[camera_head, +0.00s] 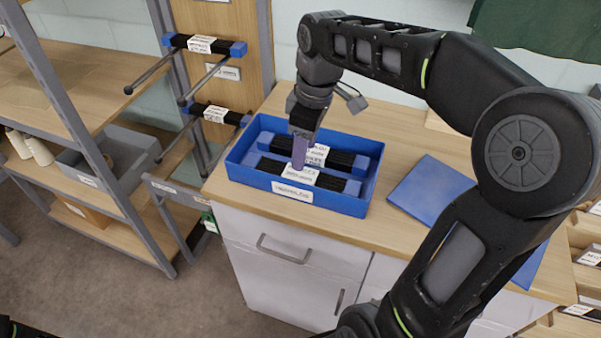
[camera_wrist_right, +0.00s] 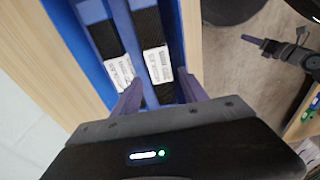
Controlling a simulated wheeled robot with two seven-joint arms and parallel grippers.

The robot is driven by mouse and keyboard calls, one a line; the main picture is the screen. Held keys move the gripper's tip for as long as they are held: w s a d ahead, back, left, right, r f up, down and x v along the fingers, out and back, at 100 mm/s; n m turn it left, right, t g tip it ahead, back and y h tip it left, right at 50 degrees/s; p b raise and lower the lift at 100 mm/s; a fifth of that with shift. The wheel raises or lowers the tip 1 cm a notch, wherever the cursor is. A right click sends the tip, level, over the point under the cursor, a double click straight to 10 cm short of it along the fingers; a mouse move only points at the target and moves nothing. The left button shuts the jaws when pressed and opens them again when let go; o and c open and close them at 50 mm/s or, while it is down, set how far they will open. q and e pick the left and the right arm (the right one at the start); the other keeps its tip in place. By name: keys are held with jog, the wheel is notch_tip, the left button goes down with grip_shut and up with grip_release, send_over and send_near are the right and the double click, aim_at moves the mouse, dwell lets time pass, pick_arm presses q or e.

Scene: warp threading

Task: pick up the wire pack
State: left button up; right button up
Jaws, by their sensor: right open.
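Two wire packs lie side by side in a blue tray (camera_head: 238,170) on the counter. Each is a black bundle with blue ends and a white label. The rear wire pack (camera_head: 343,158) and the front wire pack (camera_head: 330,182) also show in the right wrist view, the rear one (camera_wrist_right: 104,38) at left and the front one (camera_wrist_right: 149,30) at right. My right gripper (camera_head: 299,165) is open, pointing down over the front pack. In the wrist view its fingers (camera_wrist_right: 160,93) stand either side of that pack; contact cannot be told. My left gripper (camera_wrist_right: 252,40) appears small, its jaws unclear.
A blue flat panel (camera_head: 430,188) lies on the counter right of the tray. A rack at left holds more wire packs (camera_head: 204,44) on pegs. A shelf unit with a grey bin (camera_head: 125,150) stands further left. My right arm covers much of the right side.

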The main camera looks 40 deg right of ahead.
aim_at(301, 174)
jog(key=shift+w+f, duration=0.15)
jog(key=shift+f, duration=1.2)
jog(key=shift+f, duration=0.1)
jog(key=f, duration=0.5)
jog(key=shift+w+a+p, duration=0.2)
jog(key=shift+p, duration=0.1)
jog(key=shift+c, duration=0.5)
grip_shut()
